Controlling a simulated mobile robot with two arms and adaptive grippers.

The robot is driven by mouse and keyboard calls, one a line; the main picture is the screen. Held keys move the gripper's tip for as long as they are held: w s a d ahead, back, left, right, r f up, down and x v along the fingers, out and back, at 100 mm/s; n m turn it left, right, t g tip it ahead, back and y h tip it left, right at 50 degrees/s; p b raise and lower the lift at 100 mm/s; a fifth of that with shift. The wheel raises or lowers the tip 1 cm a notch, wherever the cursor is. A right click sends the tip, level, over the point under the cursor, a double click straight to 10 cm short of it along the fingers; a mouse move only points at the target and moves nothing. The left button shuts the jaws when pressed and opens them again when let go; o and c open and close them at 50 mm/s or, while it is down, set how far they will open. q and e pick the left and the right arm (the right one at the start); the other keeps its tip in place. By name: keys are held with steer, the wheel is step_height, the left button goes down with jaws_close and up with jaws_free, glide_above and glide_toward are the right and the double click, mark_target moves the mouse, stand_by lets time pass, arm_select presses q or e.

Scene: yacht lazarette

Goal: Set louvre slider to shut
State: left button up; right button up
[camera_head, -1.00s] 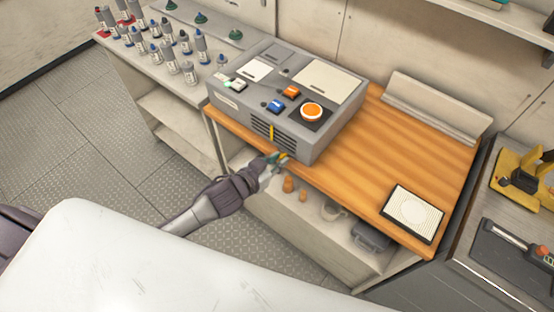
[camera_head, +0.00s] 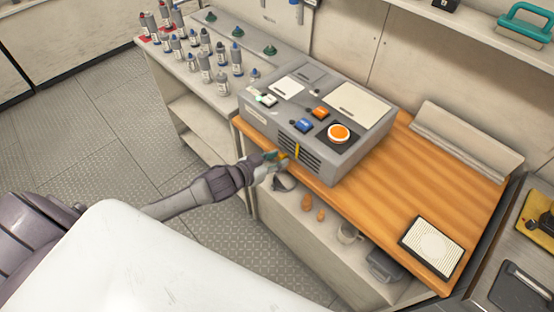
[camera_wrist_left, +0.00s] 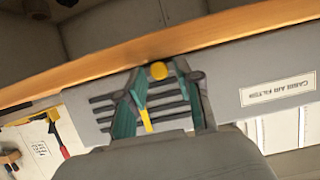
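The grey cabin air filter box (camera_head: 258,128) stands on the wooden worktop. Dark louvre slots (camera_head: 313,161) with a yellow slider bar (camera_head: 297,151) are on its front. In the left wrist view the slider bar (camera_wrist_left: 146,119) crosses about the middle of the slots, and a round yellow knob (camera_wrist_left: 158,71) shows beyond the bar's end. My left gripper (camera_head: 280,157) is in front of the box's lower front. In the wrist view its teal fingers (camera_wrist_left: 159,77) are apart, with the knob between their tips; contact cannot be told. My right gripper is not in view.
The box top carries an orange round button (camera_head: 338,133) and blue (camera_head: 302,126) and orange switches. A white louvred panel (camera_head: 431,245) lies on the worktop (camera_head: 400,190). Several bottles stand on the left counter. Shelves with small items are below the worktop.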

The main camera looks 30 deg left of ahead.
arm_select(q)
steer(key=shift+o, duration=0.2)
steer(key=v, duration=1.2)
stand_by(0.4)
steer(key=s+a+f+n+g+y, duration=0.15)
steer(key=s+a+f, duration=0.3)
steer(key=f, duration=0.85)
steer(key=s+a+f+n+g+y, duration=0.1)
steer(key=s+a+f+g+y, duration=0.3)
steer(key=f, duration=0.9)
steer(key=s+d+f+g, duration=0.2)
steer(key=s+d+f, duration=0.2)
steer(key=s+f, duration=0.2)
steer(key=s+d+f+g, duration=0.2)
steer(key=s+d+f, duration=0.2)
steer(key=s, duration=0.7)
steer(key=s+d+f+m+g+b, duration=0.1)
steer(key=s+d+f+g, duration=0.1)
steer(key=s+d+f, duration=0.3)
steer(key=s+f+h, duration=0.1)
steer(key=s+f, duration=0.2)
steer(key=s, duration=0.1)
steer(key=shift+s+f, duration=0.25)
steer(key=shift+f, duration=0.05)
steer(key=shift+a, duration=0.1)
